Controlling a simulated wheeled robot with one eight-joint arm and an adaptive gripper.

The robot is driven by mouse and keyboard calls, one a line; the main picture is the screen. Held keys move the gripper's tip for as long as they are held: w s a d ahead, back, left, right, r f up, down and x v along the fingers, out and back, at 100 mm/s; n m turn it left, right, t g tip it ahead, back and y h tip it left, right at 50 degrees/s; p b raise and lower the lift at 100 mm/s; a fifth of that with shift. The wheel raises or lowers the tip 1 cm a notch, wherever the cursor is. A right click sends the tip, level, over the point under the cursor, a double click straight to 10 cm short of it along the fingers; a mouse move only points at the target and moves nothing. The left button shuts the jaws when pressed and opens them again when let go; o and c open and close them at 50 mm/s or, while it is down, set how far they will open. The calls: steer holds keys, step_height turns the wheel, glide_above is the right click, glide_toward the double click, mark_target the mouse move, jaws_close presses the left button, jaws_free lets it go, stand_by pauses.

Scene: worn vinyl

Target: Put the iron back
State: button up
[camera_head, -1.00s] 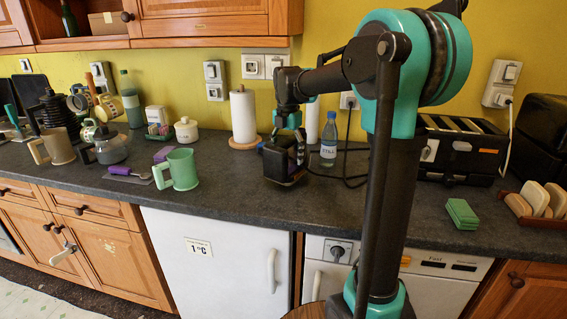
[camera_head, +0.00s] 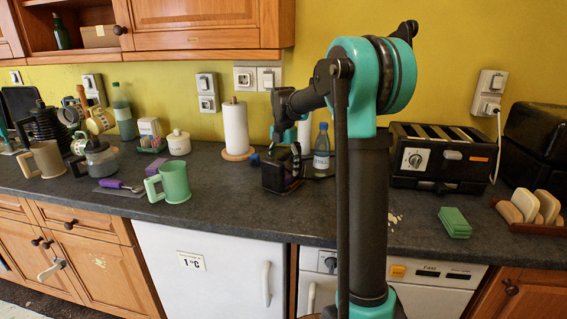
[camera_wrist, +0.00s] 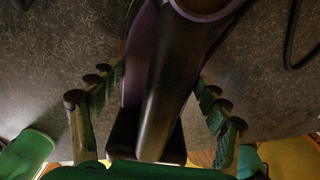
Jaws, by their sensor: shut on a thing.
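The iron (camera_head: 276,178) is a dark, black piece at the middle of the counter, in front of the paper towel roll. In the wrist view the iron (camera_wrist: 165,85) is black with purple edges and lies between my finger pads. My gripper (camera_head: 288,150) reaches down onto it from above and behind; in the wrist view my gripper (camera_wrist: 157,90) has a ribbed teal finger on each side of it. My gripper is shut on the iron. The iron's underside is hidden, so I cannot tell whether it touches the counter.
A labelled bottle (camera_head: 321,150) and paper towel roll (camera_head: 236,128) stand close behind. A black toaster (camera_head: 442,160) is right, with a green block (camera_head: 454,222) in front. A green mug (camera_head: 174,182) and purple-handled tool (camera_head: 122,187) are left. Counter front is clear between mug and arm.

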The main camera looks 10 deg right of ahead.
steer(key=o, duration=1.9)
step_height(320, 180, up, 12)
steer(key=shift+r, duration=0.1)
steer(key=shift+s, duration=0.1)
